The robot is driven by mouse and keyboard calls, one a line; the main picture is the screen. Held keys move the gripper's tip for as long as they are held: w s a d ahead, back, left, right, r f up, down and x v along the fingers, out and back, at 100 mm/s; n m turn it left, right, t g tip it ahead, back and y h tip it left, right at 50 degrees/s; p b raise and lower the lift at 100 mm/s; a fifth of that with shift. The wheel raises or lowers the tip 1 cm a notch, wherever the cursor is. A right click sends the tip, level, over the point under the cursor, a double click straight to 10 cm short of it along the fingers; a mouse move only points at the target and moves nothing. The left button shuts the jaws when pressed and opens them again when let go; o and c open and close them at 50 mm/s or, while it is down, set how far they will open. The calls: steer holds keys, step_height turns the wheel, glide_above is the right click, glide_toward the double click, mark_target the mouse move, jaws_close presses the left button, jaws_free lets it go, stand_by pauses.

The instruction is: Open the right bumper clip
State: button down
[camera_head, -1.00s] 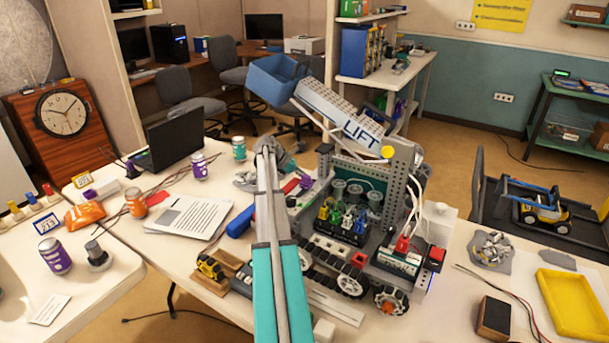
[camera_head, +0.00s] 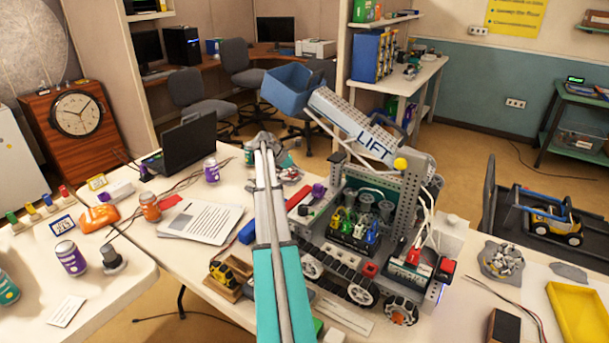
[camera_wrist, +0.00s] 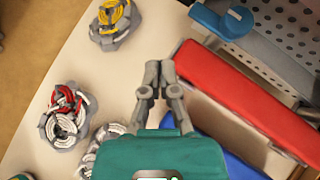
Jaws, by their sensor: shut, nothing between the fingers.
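The toy robot (camera_head: 365,215) with the LIFT arm stands on the table. A red bumper bar (camera_head: 300,198) and a blue bar (camera_head: 248,233) are on its near left side. In the wrist view the red bar (camera_wrist: 245,100) runs diagonally at right, with part of the blue bar (camera_wrist: 238,163) below it. A blue rounded piece (camera_wrist: 222,20), perhaps a clip, sits at the red bar's upper end. My gripper (camera_wrist: 160,66) is shut and empty, left of the red bar and apart from the blue piece. My arm partly hides the toy robot in the head view; I cannot make out the fingertips there.
Ring-shaped parts, one with yellow (camera_wrist: 114,20) and one with red (camera_wrist: 66,115), lie on the table left of my gripper. A laptop (camera_head: 188,145), papers (camera_head: 200,220) and cans (camera_head: 150,206) stand left. A yellow tray (camera_head: 580,312) is at right.

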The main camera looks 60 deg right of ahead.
steer(key=w+r+p, duration=0.3)
steer(key=w+r, duration=0.1)
steer(key=shift+w+d, duration=0.2)
stand_by(0.8)
steer(key=w+a+f+m+t+p, duration=0.15)
steer(key=w+a, duration=0.25)
steer(key=a, duration=1)
steer(key=w+a+f+t+b, duration=0.15)
steer(key=w+a, duration=0.25)
steer(key=a, duration=1)
steer(key=w+a+m+t+p, duration=0.15)
steer(key=w+a, duration=0.25)
steer(key=a, duration=0.9)
steer(key=s+a+m+t+y, duration=0.1)
steer(key=s+a, duration=0.2)
steer(key=a, duration=0.9)
steer(key=s+a+m+t+y, duration=0.1)
steer(key=s+a+y, duration=0.1)
steer(key=a, duration=1)
steer(key=s+a+m+t+y, duration=0.1)
steer(key=s+a, duration=0.3)
steer(key=a, duration=0.8)
steer(key=shift+s+f+y+p, duration=0.3)
steer(key=shift+f+y+p, duration=0.1)
steer(key=shift+p, duration=0.05)
steer(key=shift+a+r+t, duration=0.1)
steer(key=shift+t, duration=0.15)
